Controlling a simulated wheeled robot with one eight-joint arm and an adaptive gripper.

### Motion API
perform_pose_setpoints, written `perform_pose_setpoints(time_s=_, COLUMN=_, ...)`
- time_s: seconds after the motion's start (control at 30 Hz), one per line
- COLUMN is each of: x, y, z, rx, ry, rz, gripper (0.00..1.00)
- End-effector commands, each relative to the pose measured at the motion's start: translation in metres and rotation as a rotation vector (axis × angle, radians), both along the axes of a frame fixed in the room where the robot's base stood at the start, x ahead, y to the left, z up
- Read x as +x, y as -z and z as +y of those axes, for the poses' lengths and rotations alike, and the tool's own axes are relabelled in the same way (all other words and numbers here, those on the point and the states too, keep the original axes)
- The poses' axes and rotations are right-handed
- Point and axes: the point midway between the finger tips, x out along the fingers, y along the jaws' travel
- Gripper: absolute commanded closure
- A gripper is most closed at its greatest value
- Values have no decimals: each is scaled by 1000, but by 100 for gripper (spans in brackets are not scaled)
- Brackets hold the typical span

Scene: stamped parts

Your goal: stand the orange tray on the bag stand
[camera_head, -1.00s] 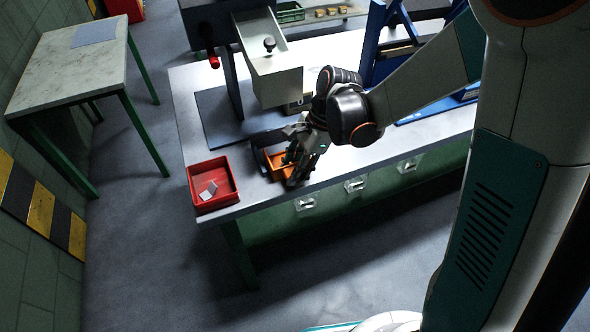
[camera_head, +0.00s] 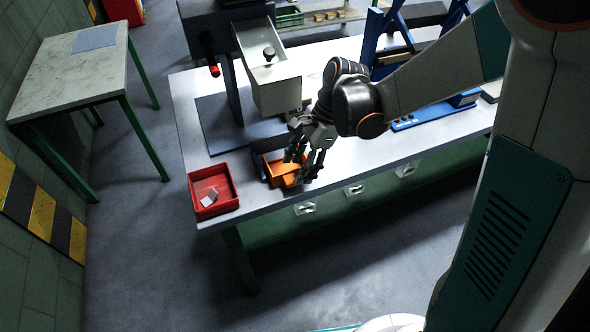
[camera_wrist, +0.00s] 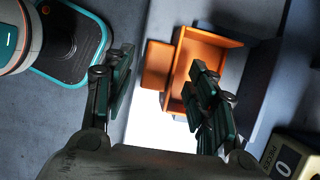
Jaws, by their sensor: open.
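The orange tray (camera_head: 277,170) sits near the front edge of the workbench, against a dark upright holder (camera_head: 258,160); I cannot tell whether this holder is the bag stand. In the wrist view the tray (camera_wrist: 208,41) shows its walls and a flat orange lip. My gripper (camera_head: 306,172) is open at the right side of the tray. In the wrist view my gripper (camera_wrist: 160,90) has its fingers spread, the right one overlapping the tray and the left one clear of it. Nothing is held, and the right finger hides part of the tray.
A red bin (camera_head: 222,181) with pale pieces stands left of the tray. A machine with a pale chute (camera_head: 275,82) rises behind. A blue frame (camera_head: 376,48) stands at the back right. A display unit (camera_wrist: 291,160) shows at the wrist view's lower right. Floor in front is clear.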

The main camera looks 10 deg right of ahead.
Motion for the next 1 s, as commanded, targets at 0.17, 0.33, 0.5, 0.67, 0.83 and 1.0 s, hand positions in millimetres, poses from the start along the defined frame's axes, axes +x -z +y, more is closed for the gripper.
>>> perform_pose_setpoints(time_s=0.17, x=4, y=-39, z=-15, rx=0, ry=2, rz=0, gripper=48)
perform_pose_setpoints(time_s=0.33, x=7, y=-63, z=-25, rx=0, ry=2, rz=0, gripper=48)
perform_pose_setpoints(time_s=0.5, x=8, y=-74, z=-29, rx=0, ry=0, rz=-1, gripper=48)
perform_pose_setpoints(time_s=0.67, x=7, y=-77, z=-31, rx=-2, ry=-7, rz=-10, gripper=48)
perform_pose_setpoints(time_s=0.83, x=-5, y=-94, z=-39, rx=-26, ry=-87, rz=-106, gripper=48)
perform_pose_setpoints(time_s=1.0, x=-28, y=-122, z=-55, rx=-93, ry=-255, rz=-284, gripper=48)
